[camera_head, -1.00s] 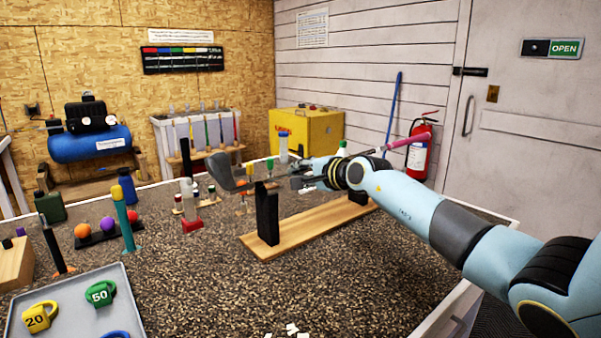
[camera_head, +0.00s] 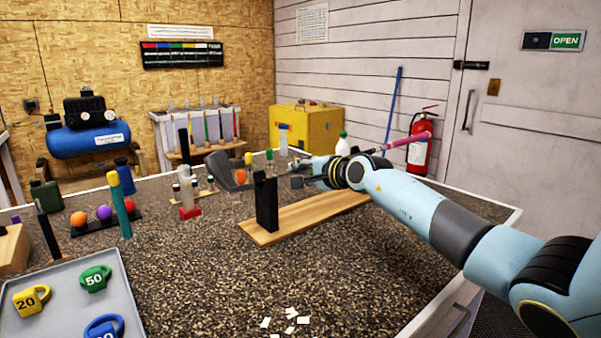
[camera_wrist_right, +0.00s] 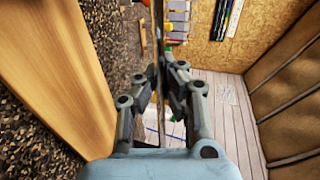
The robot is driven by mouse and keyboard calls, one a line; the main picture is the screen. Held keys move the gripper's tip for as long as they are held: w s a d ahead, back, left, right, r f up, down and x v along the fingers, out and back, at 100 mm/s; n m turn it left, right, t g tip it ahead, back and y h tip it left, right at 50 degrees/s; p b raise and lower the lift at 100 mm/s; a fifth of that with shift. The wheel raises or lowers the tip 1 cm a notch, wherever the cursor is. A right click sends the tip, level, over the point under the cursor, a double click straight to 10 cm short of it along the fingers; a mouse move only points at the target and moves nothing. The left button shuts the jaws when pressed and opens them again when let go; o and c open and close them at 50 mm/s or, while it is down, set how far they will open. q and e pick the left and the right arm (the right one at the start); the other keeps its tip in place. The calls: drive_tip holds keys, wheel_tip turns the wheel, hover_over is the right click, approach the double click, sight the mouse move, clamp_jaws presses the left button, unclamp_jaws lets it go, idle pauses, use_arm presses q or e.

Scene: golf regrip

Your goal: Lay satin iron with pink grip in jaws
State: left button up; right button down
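The satin iron has a grey head (camera_head: 228,172) at the left and a pink grip (camera_head: 408,140) at the right. My right gripper (camera_head: 308,178) holds it between these ends, roughly level above the bench. In the right wrist view, the fingers (camera_wrist_right: 165,80) are closed around the thin shaft (camera_wrist_right: 159,32). The jaws are a black upright (camera_head: 267,205) on a wooden board (camera_head: 310,218). The iron's neck passes behind the upright's top; whether they touch is unclear. The board's far end is partly hidden by my arm. My left gripper is out of view.
A grey tray (camera_head: 130,318) with numbered weights stands front left. Colored balls on a black rack (camera_head: 95,235), a teal tube (camera_head: 121,205) and bottles stand on the bench's left. White scraps (camera_head: 290,320) lie at the front. The bench middle is clear.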

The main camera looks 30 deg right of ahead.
drive_tip(key=shift+f+b, duration=0.25)
drive_tip(key=shift+b, duration=0.1)
idle(0.3)
drive_tip(key=c, duration=1.5)
unclamp_jaws()
drive_tip(key=shift+o, duration=0.5)
drive_tip(key=shift+f, duration=0.1)
drive_tip(key=shift+s, duration=0.1)
drive_tip(key=v, duration=1.1)
drive_tip(key=shift+s+r, duration=0.25)
drive_tip(key=shift+s, duration=0.15)
drive_tip(key=shift+f, duration=0.1)
